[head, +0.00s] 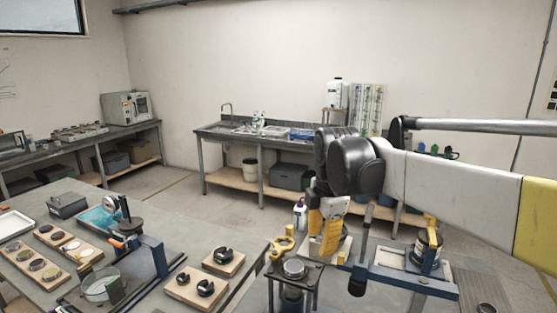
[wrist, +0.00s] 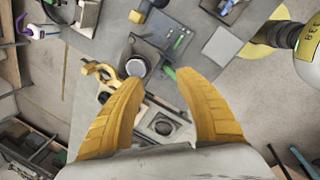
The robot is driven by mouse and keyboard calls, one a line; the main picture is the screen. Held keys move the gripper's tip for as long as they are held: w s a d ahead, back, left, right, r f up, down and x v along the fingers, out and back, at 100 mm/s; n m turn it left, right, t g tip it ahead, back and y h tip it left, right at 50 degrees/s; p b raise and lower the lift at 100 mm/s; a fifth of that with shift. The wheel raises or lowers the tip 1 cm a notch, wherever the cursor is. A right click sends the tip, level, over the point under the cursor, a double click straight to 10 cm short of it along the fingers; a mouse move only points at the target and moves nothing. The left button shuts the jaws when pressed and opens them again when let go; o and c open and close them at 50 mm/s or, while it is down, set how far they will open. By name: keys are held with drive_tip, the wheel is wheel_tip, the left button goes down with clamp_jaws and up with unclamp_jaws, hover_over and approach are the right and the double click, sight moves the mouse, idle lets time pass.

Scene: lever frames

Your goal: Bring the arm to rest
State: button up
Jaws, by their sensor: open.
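My arm reaches in from the right in the head view, with a white link and black joints. My gripper (head: 322,240) hangs at its end, fingers pointing down, above the workbench area. In the wrist view the two yellow fingers of my gripper (wrist: 158,78) are spread wide apart with nothing held between them. Beyond them is a small dark stand with a round grey disc (wrist: 136,66) on top, which also shows in the head view (head: 293,268). A yellow curved piece (head: 283,247) is beside this disc. Whether the fingers touch anything is not clear in the head view.
A grey workbench (head: 130,226) at the left bears wooden boards with round parts (head: 223,260) and a blue-framed fixture (head: 155,256). A fixture with a yellow-topped cylinder (head: 428,243) stands right of my gripper. A sink counter (head: 225,129) lines the back wall. Open floor (head: 165,200) lies between.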

drive_tip(key=s+d+f+m+t+b, duration=0.2)
drive_tip(key=s+d+f+m+b, duration=0.2)
drive_tip(key=s+f+m, duration=0.4)
drive_tip(key=s+d+f+m+t+b, duration=0.3)
drive_tip(key=s+f+m, duration=0.5)
drive_tip(key=s+m, duration=0.5)
drive_tip(key=shift+s+d+b, duration=0.65)
drive_tip(key=shift+s+d, duration=0.05)
drive_tip(key=shift+d, duration=0.35)
